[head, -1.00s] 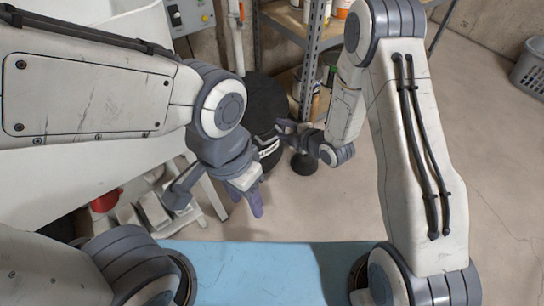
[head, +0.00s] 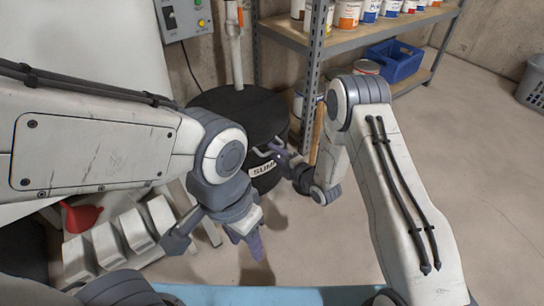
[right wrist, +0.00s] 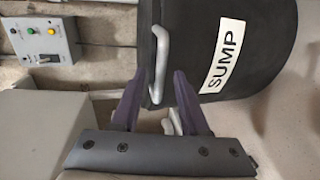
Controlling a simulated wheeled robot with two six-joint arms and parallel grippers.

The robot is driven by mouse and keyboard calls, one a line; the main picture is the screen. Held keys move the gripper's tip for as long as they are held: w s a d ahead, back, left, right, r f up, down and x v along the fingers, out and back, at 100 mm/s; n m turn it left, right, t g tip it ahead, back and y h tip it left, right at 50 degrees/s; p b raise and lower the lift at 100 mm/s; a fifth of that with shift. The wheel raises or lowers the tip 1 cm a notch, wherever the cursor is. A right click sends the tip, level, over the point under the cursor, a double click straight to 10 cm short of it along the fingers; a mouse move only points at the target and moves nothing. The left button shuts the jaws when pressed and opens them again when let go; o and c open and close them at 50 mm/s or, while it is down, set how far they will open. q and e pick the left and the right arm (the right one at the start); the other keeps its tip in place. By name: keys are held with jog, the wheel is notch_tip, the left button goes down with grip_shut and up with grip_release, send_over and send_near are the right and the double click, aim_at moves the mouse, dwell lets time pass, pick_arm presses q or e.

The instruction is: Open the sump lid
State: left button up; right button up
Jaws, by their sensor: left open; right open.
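The sump is a black round drum with a dark flat lid (head: 238,108) in the middle of the head view, and the lid looks closed. A white SUMP label (right wrist: 221,58) is on its side. A pale bar handle (right wrist: 161,45) sticks out beside the label. My right gripper (head: 277,154) is at the handle. In the right wrist view its purple fingers (right wrist: 158,88) are apart, with the handle's end showing between their tips; I cannot tell whether they touch it. My left gripper (head: 247,240) is open and empty, pointing down, lower and nearer than the sump.
A metal shelf (head: 400,40) with paint cans and a blue bin (head: 395,60) stands behind right. A control box (head: 184,17) is on the wall. A red funnel (head: 82,217) and pale blocks lie at lower left.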

jog(key=shift+x, duration=0.95)
grip_shut()
jog(key=shift+d, duration=0.1)
dwell(0.7)
